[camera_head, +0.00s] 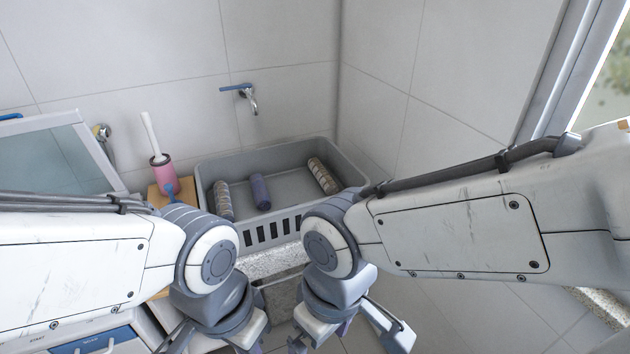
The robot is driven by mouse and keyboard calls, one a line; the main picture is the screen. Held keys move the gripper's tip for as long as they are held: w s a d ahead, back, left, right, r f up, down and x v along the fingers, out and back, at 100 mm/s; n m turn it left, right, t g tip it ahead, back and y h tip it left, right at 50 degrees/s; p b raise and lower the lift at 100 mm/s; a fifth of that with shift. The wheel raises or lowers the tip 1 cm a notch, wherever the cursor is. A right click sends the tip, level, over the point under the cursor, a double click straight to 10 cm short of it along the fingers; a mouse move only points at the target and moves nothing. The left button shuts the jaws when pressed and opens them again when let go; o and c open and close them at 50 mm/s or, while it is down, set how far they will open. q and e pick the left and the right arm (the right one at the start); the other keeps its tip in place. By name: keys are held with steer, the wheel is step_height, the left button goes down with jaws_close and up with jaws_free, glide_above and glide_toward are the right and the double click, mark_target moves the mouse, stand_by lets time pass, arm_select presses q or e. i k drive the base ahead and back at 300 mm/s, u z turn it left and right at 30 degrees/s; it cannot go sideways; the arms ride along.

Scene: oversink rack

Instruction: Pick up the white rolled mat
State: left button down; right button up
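Three rolls lie apart in the grey basin (364,168). A pale, patterned roll (323,176) is at the right, and a greyish-beige patterned roll (223,201) is at the left. A blue-purple roll (260,192) lies between them. No roll is plain white; the right one looks palest. My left gripper (215,345) and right gripper (345,340) hang at the bottom edge, in front of and below the basin. Their fingers look spread, with the tips partly cut off by the frame. I see nothing held in either.
A wall tap (245,96) with a blue handle is above the basin. A pink holder (163,172) with a white-handled brush stands left of it. A speckled stone ledge (272,261) runs along the basin's front. A tiled wall is close behind and right.

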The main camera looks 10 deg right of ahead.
mark_target(329, 187)
steer(key=k, duration=0.45)
steer(key=u, duration=0.55)
steer(key=i, duration=1.35)
steer(key=z, duration=0.3)
